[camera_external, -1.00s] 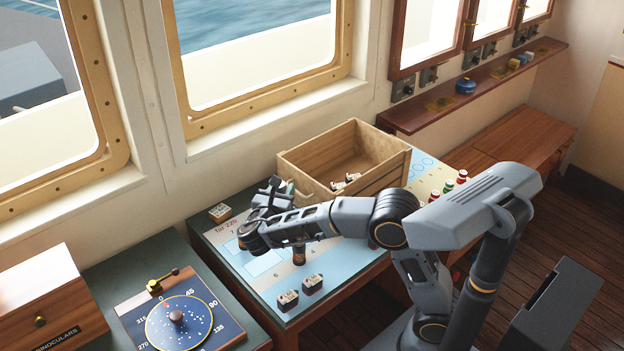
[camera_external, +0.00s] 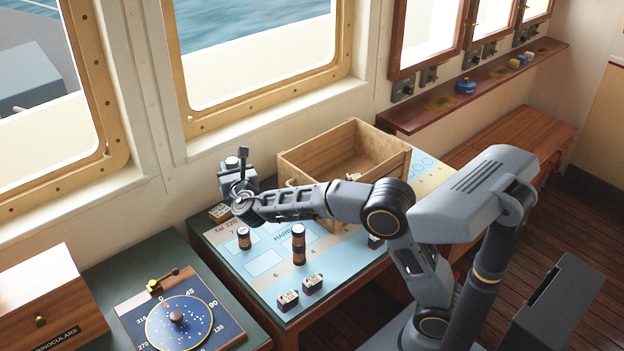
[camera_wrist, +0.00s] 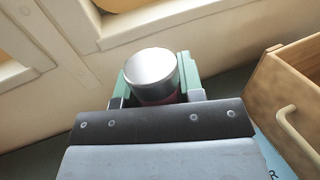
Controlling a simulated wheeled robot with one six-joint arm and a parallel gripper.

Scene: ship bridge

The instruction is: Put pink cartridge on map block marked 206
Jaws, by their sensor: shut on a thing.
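My gripper (camera_external: 236,176) is shut on a silver-topped cartridge (camera_wrist: 150,72) and holds it upright above the back left of the chart table. Its side looks dark reddish in the wrist view, mostly hidden by the jaws. Its top also shows in the external view (camera_external: 232,162). One small block (camera_external: 220,212) lies at the table's back left corner, below my gripper. Two more blocks, a left one (camera_external: 287,300) and a right one (camera_external: 312,284), lie near the front edge. Their markings are too small to read, so I cannot tell which is 206.
A dark, orange-banded cylinder (camera_external: 244,238) and a stack of similar ones (camera_external: 298,246) stand on the chart (camera_external: 262,264). An open wooden crate (camera_external: 312,160) is right of my gripper. The window wall is close behind. A compass board (camera_external: 180,318) lies at the front left.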

